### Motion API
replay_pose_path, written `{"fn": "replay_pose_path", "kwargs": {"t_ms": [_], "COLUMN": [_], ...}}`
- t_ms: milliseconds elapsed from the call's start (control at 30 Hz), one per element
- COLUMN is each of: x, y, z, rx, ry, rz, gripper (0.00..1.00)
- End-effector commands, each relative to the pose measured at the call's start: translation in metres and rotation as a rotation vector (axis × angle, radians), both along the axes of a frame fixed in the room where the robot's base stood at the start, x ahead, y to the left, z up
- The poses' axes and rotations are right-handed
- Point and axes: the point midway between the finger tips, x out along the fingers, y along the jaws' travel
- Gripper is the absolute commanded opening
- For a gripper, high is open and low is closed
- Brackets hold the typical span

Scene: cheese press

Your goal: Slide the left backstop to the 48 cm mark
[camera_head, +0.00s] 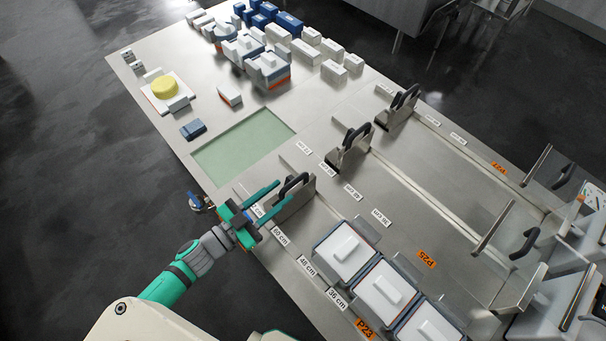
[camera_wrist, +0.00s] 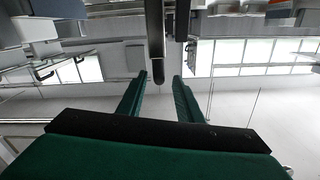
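The left backstop (camera_head: 296,204) is an upright metal plate with a black handle (camera_head: 291,183). It stands in the nearest lane, close to the 60 cm label (camera_head: 281,236). The 48 cm label (camera_head: 307,266) lies further along that lane's edge, toward the lower right. My gripper (camera_head: 284,191) is open, its two green fingers reaching to the backstop's handle. In the wrist view, a black bar (camera_wrist: 155,40), apparently the handle, shows at the gap between the fingertips (camera_wrist: 160,76). I cannot tell whether they touch it.
White-lidded moulds (camera_head: 346,252) stand in the same lane, beyond the 48 cm label. Two other backstops (camera_head: 347,153) (camera_head: 397,108) stand in the farther lanes. A green recessed area (camera_head: 243,147) lies left of the lanes. Table top between the backstop and moulds looks clear.

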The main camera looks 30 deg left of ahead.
Motion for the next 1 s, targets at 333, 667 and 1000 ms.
{"fn": "replay_pose_path", "kwargs": {"t_ms": [333,667,1000], "x": [0.056,0.084,0.086], "y": [-0.025,-0.035,-0.036], "z": [0.000,0.000,-0.001], "rx": [-0.001,-0.001,0.001], "ry": [0.000,0.001,0.002], "rz": [-0.002,0.001,0.001], "gripper": [0.33,0.33,0.25]}}
